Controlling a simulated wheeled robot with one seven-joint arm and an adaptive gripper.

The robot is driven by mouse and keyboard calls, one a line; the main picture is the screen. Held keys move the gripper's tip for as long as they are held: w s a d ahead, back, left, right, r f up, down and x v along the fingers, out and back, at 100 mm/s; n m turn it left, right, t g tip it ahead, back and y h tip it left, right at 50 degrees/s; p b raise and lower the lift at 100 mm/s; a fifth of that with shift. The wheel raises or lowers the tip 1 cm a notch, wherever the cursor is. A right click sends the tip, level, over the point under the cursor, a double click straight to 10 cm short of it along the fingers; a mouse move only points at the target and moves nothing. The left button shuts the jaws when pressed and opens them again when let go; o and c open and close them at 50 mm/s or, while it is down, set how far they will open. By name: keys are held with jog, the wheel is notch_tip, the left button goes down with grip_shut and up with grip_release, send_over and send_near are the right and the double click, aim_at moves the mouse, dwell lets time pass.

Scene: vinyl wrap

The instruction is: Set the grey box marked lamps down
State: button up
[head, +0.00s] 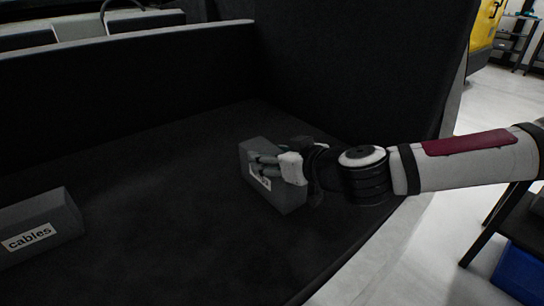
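A grey box (291,196) with a white label is at the middle of the dark surface (170,220), near its right side. My gripper (268,168) reaches in from the right, with its fingers at the box's near face and top, over part of the label. The label's word is mostly hidden, so I cannot read it. I cannot tell whether the fingers are closed on the box, or whether its underside touches the surface.
Another grey box (40,215) labelled "cables" sits at the left. Dark walls (120,85) rise at the back and right of the surface. The surface between the two boxes is clear. A blue bin (520,272) stands on the floor at lower right.

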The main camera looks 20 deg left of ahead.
jog(key=o, duration=1.6)
jog(key=shift+d+r, duration=0.15)
jog(key=shift+p+v, duration=1.8)
jog(key=shift+v, duration=4.1)
